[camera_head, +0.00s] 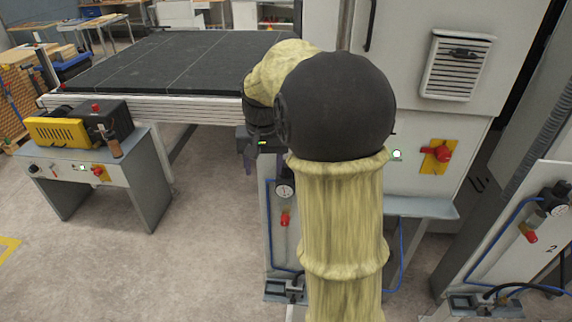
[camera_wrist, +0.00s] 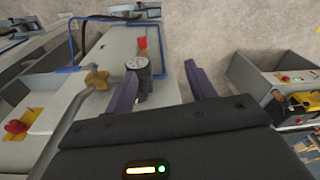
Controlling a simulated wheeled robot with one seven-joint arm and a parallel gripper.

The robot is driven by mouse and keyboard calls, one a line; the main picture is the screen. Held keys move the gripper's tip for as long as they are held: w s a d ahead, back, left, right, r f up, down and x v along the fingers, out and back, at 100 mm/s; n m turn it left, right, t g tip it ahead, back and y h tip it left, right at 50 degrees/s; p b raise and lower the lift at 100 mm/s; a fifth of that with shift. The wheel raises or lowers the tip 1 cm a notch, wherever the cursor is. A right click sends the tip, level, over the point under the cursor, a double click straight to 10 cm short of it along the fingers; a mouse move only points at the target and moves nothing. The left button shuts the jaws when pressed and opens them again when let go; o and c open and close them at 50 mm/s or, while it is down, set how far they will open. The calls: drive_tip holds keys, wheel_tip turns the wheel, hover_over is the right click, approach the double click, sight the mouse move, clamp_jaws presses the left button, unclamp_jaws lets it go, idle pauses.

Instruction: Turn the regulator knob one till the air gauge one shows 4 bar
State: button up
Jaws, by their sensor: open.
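My gripper (camera_wrist: 160,69) is open, its two purple fingers spread and pointing at the panel. The black regulator knob (camera_wrist: 144,88) shows between the fingers in the wrist view, close beside the left finger, which overlaps its edge. I cannot tell if they touch. The round white air gauge (camera_wrist: 136,63) sits just beyond the knob; it also shows in the head view on the machine's narrow side panel (camera_head: 285,190). Its needle is too small to read. In the head view my arm hides much of the panel, and the knob is not clearly visible.
A red part (camera_wrist: 142,43) lies beyond the gauge. A brass valve (camera_wrist: 97,79) on a grey pipe stands left of the knob in the wrist view. A second gauge unit (camera_head: 556,209) is far right. A control desk (camera_head: 90,175) stands left, with open floor between.

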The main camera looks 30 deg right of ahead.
drive_tip(key=w+d+r+m+g, duration=0.1)
drive_tip(key=w+d+r+m, duration=0.3)
drive_tip(key=d+r, duration=0.4)
wheel_tip(320, 180, up, 3)
drive_tip(key=shift+w+d+r, duration=0.1)
drive_tip(key=shift+w+d, duration=0.1)
drive_tip(key=shift+w, duration=0.1)
wheel_tip(320, 180, down, 18)
drive_tip(key=shift+r+p, duration=0.25)
drive_tip(key=shift+p, duration=0.6)
drive_tip(key=c, duration=1)
drive_tip(key=shift+o, duration=0.2)
